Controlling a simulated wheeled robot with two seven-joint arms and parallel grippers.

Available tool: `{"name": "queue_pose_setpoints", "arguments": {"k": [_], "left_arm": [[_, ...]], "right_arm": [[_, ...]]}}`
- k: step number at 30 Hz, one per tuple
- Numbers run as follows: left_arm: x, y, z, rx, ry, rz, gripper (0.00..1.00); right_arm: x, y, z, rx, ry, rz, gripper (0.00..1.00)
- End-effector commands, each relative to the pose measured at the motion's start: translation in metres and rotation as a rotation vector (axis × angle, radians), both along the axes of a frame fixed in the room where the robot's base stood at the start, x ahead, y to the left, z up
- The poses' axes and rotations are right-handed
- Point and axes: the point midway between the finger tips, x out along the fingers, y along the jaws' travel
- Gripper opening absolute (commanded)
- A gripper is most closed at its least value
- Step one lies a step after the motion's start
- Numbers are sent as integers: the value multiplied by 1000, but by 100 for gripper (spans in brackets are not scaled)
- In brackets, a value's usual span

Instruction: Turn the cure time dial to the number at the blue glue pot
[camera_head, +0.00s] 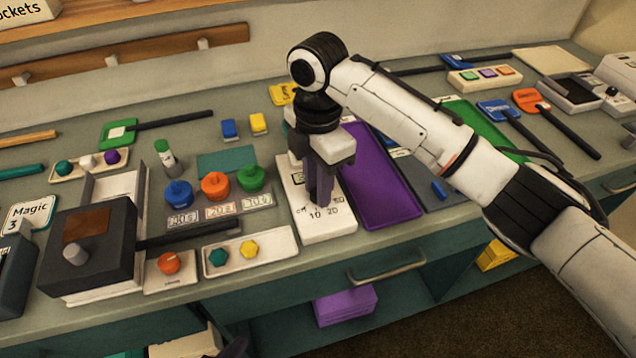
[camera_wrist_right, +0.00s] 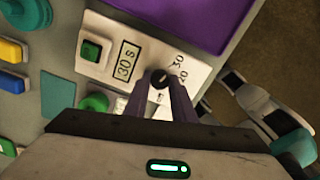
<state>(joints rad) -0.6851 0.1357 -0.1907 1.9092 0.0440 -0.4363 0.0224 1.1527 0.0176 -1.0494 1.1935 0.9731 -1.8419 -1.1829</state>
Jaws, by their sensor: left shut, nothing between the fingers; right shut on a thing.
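The cure time dial is a black knob (camera_wrist_right: 160,78) on a white panel (camera_head: 331,229). My right gripper (camera_head: 320,199) points down over the panel and is shut on the knob; its fingers hide the knob in the head view. The panel's display (camera_wrist_right: 126,61) appears to read 30 s in the right wrist view. Numbers stand around the knob, partly hidden. The blue glue pot (camera_head: 179,193) stands left of the panel; the label (camera_head: 184,219) before it is too blurred to read surely.
An orange pot (camera_head: 215,186) and a green pot (camera_head: 251,178) stand beside the blue one, with labels in front. A purple mat (camera_head: 378,190) lies right of the panel. A white tray with hexagonal pieces (camera_head: 280,243) lies left of it. A drawer handle (camera_head: 388,268) is below.

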Motion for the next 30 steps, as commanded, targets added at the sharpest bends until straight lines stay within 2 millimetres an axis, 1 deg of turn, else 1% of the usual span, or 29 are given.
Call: {"name": "queue_pose_setpoints", "arguments": {"k": [7, 8, 10, 11, 19, 22, 26, 30], "left_arm": [[0, 0, 0, 0, 0, 0, 0], [0, 0, 0, 0, 0, 0, 0], [0, 0, 0, 0, 0, 0, 0], [0, 0, 0, 0, 0, 0, 0], [0, 0, 0, 0, 1, 0, 0], [0, 0, -1, 0, 1, 0, 0], [0, 0, -3, 0, 1, 0, 0], [0, 0, -5, 0, 1, 0, 0]], "right_arm": [[1, 1, 2, 2, -5, 2, 1], [1, 1, 2, 2, -5, 2, 28], [1, 1, 2, 1, -4, 2, 40], [1, 1, 2, 1, -4, 1, 42], [0, 0, 1, 0, -2, 1, 42], [1, 0, 7, 1, -3, 1, 42], [1, 1, 26, 1, -4, 2, 42], [1, 1, 55, 2, -6, 1, 42]]}}
